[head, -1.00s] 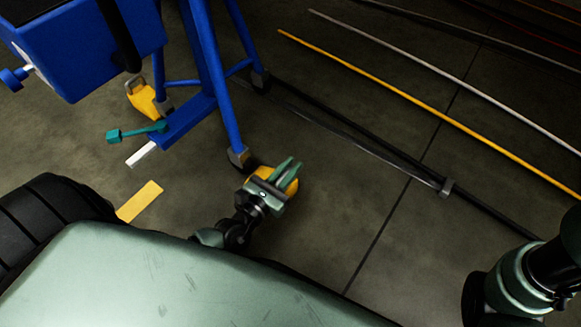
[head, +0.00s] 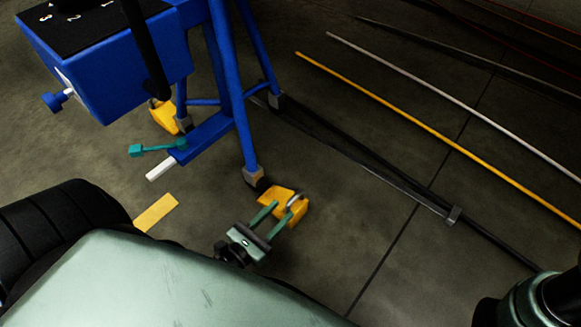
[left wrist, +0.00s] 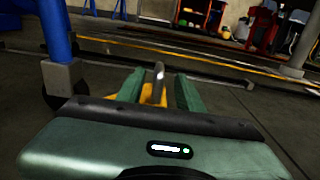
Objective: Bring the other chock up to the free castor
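A yellow chock (head: 275,194) with a grey loop handle lies on the floor just right of the free castor (head: 262,185), under the grey foot of the blue stand's near leg. A small gap between them is hard to judge. My left gripper (head: 274,216) is open and low, its green fingers pointing at the chock. In the left wrist view the chock's handle (left wrist: 158,83) stands between the two fingertips (left wrist: 157,92), and the castor (left wrist: 53,98) is at the left. Another yellow chock (head: 163,115) sits by the stand's far-left foot. My right gripper is out of view.
The blue stand (head: 222,60) rises at the upper left, with a teal lever (head: 155,149) and a white-tipped bar low on it. A yellow floor mark (head: 156,212) lies left. Dark rails and a yellow line (head: 430,130) cross the right; the floor between is open.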

